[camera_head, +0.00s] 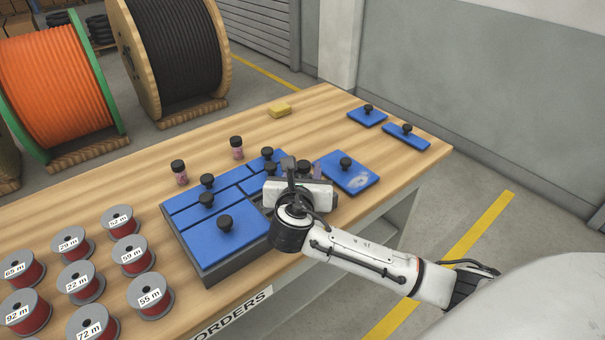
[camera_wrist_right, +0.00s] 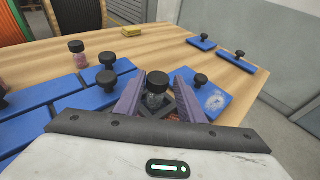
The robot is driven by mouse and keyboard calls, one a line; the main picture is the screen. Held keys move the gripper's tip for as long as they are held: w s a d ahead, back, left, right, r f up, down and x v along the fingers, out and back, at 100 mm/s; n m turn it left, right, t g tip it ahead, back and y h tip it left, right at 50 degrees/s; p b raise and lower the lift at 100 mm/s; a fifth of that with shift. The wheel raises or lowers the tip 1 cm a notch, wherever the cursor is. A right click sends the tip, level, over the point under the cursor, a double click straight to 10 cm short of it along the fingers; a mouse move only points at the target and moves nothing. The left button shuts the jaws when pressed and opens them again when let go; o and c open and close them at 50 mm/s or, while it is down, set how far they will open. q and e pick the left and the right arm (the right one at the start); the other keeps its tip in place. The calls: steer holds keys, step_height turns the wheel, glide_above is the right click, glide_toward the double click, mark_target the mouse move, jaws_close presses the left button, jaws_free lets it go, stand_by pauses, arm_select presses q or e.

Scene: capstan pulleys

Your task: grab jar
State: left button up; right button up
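A small clear jar with a black lid (camera_wrist_right: 157,88) stands in an uncovered compartment of the dark organizer box (camera_head: 215,276), as the right wrist view shows. My right gripper (camera_head: 302,172) is over the box; its two purple fingers (camera_wrist_right: 163,85) are apart, one on each side of the jar. I cannot tell whether they touch it. The jar's lower part is hidden in the compartment. Two more jars with black lids and pinkish contents, a left one (camera_head: 180,174) and a right one (camera_head: 236,149), stand on the table behind the box. My left gripper is not in view.
Blue knobbed lids (camera_head: 223,236) cover other compartments. Loose blue lids lie on the table (camera_head: 330,104), one near the gripper (camera_head: 358,180) and two at the far right (camera_head: 405,138). A yellow block (camera_head: 279,110) lies behind. Several labelled wire spools (camera_head: 130,256) stand at left.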

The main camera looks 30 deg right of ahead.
steer(key=x, duration=0.5)
steer(key=shift+w+r, duration=0.1)
steer(key=shift+w, duration=0.1)
steer(key=c, duration=0.8)
steer(key=shift+r, duration=0.1)
steer(key=shift+c, duration=0.2)
